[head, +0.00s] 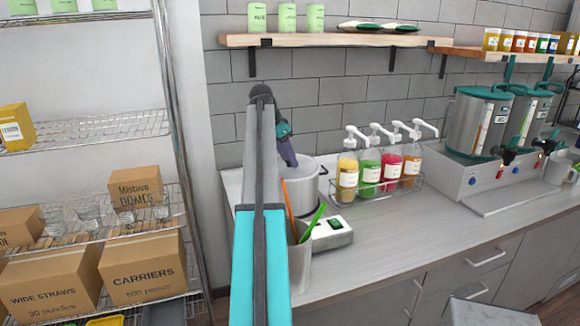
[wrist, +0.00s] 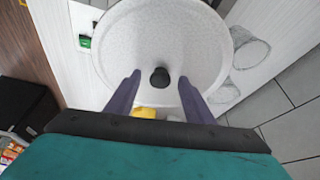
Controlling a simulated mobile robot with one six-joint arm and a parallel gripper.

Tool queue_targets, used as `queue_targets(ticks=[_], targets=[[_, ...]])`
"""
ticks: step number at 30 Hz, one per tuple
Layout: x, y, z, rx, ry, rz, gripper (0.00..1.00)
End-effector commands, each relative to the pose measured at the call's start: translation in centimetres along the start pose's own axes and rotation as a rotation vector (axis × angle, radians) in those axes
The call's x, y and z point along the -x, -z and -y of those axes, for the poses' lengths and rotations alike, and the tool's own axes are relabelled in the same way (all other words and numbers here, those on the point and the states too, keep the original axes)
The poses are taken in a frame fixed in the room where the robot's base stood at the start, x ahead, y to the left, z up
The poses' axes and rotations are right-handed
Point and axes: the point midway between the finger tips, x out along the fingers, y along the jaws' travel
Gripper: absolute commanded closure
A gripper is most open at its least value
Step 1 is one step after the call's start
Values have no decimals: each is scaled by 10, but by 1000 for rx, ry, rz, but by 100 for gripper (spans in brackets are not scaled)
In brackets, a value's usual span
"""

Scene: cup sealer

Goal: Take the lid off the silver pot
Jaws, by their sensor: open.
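The silver pot (head: 306,196) stands on the counter at the back left, partly hidden behind my arm. Its round pale lid (wrist: 125,45) fills the middle of the wrist view and is on the pot. A black knob (wrist: 160,77) sits at the lid's centre. My gripper (wrist: 159,82) is open, with one purple finger on each side of the knob in that view. I cannot tell whether the fingertips are level with the knob. In the head view my gripper (head: 288,160) points down over the pot, with its tips partly hidden by my arm.
A rack of pump bottles (head: 378,168) stands right of the pot. A small scale (head: 330,232) and a holder with a green-handled tool (head: 312,222) are in front. Drink dispensers (head: 480,120) are farther right. A wire shelf with boxes (head: 140,270) is left. A wall shelf (head: 335,40) hangs above.

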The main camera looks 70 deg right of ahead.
Motion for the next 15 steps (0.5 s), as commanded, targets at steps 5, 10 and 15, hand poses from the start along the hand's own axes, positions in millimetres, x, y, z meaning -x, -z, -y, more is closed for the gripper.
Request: queue_targets(ticks=[5,10,15], targets=[[0,0,0,-1,0,0,52],[0,0,0,-1,0,0,52],[0,1,0,-1,0,0,52]])
